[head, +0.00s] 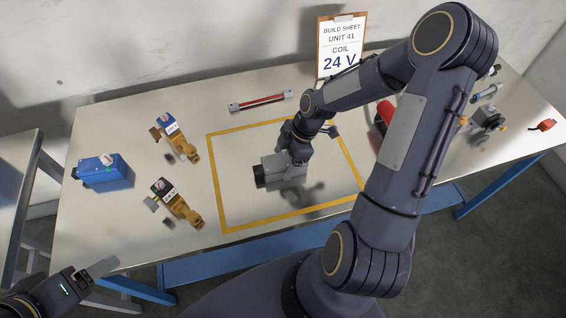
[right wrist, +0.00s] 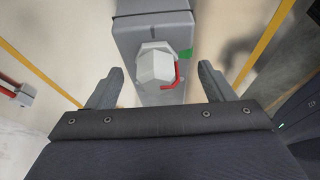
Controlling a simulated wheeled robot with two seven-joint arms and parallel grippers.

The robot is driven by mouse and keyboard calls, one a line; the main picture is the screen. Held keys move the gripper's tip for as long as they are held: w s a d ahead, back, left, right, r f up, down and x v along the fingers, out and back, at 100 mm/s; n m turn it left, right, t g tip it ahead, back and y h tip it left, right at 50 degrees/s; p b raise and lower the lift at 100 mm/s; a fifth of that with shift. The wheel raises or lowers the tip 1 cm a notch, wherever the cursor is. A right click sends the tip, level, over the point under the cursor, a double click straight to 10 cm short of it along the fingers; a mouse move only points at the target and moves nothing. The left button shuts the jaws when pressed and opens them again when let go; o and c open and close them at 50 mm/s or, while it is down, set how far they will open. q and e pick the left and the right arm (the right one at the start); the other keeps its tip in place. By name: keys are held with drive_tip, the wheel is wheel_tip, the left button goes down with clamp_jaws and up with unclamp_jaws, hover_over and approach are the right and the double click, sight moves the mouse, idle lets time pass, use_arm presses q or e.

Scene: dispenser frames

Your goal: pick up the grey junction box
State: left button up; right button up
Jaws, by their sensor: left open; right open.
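The grey junction box (head: 287,172) lies inside the yellow taped square, with a dark end facing left. In the right wrist view the grey box (right wrist: 155,28) carries a pale hexagonal fitting, a red bent piece and a green patch. My right gripper (right wrist: 161,70) is open, its fingers on either side of the box's line with gaps visible. In the head view my right gripper (head: 298,152) is right at the box and partly hides it; contact cannot be told. My left gripper (head: 92,274) is open and empty, low at the left, off the table's front edge.
Two brass valves with labelled coils (head: 178,140) (head: 178,203) and a blue box (head: 103,172) stand left of the yellow square (head: 219,190). A red-and-silver cylinder (head: 262,101) lies behind it. A clipboard (head: 341,47) reads 24 V. Small parts (head: 487,118) lie at right.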

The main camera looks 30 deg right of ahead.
drive_tip(key=shift+w+a+f, duration=0.1)
drive_tip(key=shift+a+f, duration=0.05)
drive_tip(key=shift+f, duration=0.4)
drive_tip(key=c, duration=1.3)
drive_tip(key=shift+o, duration=0.2)
drive_tip(key=shift+r, duration=0.15)
